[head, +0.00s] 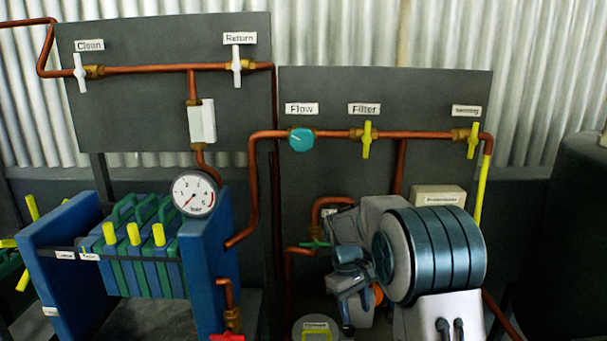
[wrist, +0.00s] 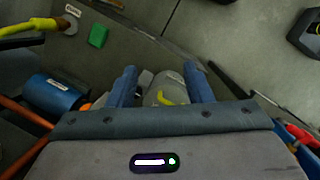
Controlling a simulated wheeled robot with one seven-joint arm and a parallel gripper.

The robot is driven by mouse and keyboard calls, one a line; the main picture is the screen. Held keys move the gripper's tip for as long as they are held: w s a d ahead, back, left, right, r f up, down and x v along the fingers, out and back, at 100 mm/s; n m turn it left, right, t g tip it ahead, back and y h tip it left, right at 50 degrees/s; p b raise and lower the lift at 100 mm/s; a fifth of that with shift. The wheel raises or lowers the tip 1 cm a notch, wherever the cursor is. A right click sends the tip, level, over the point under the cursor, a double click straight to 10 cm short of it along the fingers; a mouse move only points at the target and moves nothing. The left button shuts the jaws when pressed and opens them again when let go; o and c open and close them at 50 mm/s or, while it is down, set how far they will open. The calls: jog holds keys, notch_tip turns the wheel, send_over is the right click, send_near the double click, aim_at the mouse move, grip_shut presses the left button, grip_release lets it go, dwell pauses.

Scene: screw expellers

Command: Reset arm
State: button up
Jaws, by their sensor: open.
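My arm (head: 435,255), with its large ribbed dark blue-grey joint, is folded in front of the right-hand panel in the head view. My gripper (head: 347,300) hangs at its left side, pointing down. In the wrist view my gripper (wrist: 163,78) shows two blue fingers spread well apart, with nothing held between them. A grey lidded container (wrist: 160,90) with a yellow handle shows between the fingers, below them and apart as far as I can tell. The same container (head: 317,325) shows at the bottom of the head view.
A pressure gauge (head: 194,194) sits above the blue filter press (head: 205,250). A red valve handle (head: 227,337) is low down. Dark tank (head: 570,230) at right.

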jog(key=s+d+r+m+t+y+p, duration=0.1)
jog(key=s+d+r+m+t+p, duration=0.15)
jog(key=s+r, duration=0.95)
jog(key=s+r+m+t+y+p, duration=0.1)
jog(key=s+r+m+t+p, duration=0.1)
jog(key=s, duration=1.2)
jog(key=shift+r+m+p, duration=0.65)
jog(key=shift+m+p, duration=0.45)
jog(key=shift+m, duration=0.05)
jog(key=shift+d, duration=0.1)
jog(key=shift+c, duration=0.4)
